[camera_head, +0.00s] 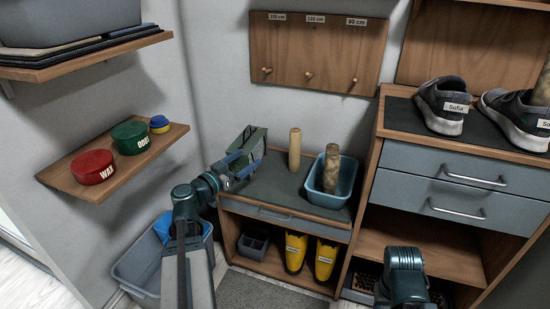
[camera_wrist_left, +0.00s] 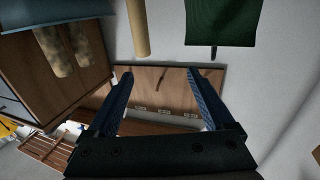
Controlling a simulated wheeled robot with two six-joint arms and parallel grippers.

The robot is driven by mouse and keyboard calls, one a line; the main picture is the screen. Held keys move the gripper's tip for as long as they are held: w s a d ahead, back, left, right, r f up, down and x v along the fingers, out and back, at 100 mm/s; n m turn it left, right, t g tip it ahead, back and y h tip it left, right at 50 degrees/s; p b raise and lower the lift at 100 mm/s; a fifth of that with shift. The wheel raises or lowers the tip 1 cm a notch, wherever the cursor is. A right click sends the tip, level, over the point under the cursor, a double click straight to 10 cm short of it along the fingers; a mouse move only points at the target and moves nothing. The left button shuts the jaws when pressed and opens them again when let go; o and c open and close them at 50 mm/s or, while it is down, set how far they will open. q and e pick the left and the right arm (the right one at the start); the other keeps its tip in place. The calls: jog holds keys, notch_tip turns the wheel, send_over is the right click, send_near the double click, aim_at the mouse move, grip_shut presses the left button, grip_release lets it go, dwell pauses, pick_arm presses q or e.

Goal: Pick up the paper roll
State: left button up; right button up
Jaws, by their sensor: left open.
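The paper roll (camera_head: 295,150) is a plain tan cylinder standing upright on the dark top of the low cabinet (camera_head: 262,186), left of the blue tub. In the left wrist view, a tan cylinder (camera_wrist_left: 139,28) that looks like it shows at the top, beyond the fingertips and outside the jaws. My left gripper (camera_head: 257,143) is left of the roll in the head view, apart from it. Its two blue fingers are spread and empty in the wrist view (camera_wrist_left: 159,74). My right arm shows at the bottom right, but its jaws are not visible.
A blue tub (camera_head: 316,181) holding a mottled brown piece stands right of the roll. A peg board (camera_head: 318,54) hangs behind. A wall shelf with tins (camera_head: 92,166) is at left. A taller drawer cabinet (camera_head: 457,190) with shoes stands at right.

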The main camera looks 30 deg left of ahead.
pick_arm(q)
jog(key=w+d, duration=0.2)
jog(key=w, duration=0.6)
jog(key=shift+w, duration=0.3)
jog(key=shift+a, duration=0.1)
jog(key=w, duration=0.3)
jog(key=w+d, duration=0.1)
jog(key=w, duration=0.1)
jog(key=shift+w+f+b, duration=0.1)
jog(key=shift+f+b, duration=0.2)
jog(key=shift+a, duration=0.1)
jog(key=c, duration=0.8)
grip_shut()
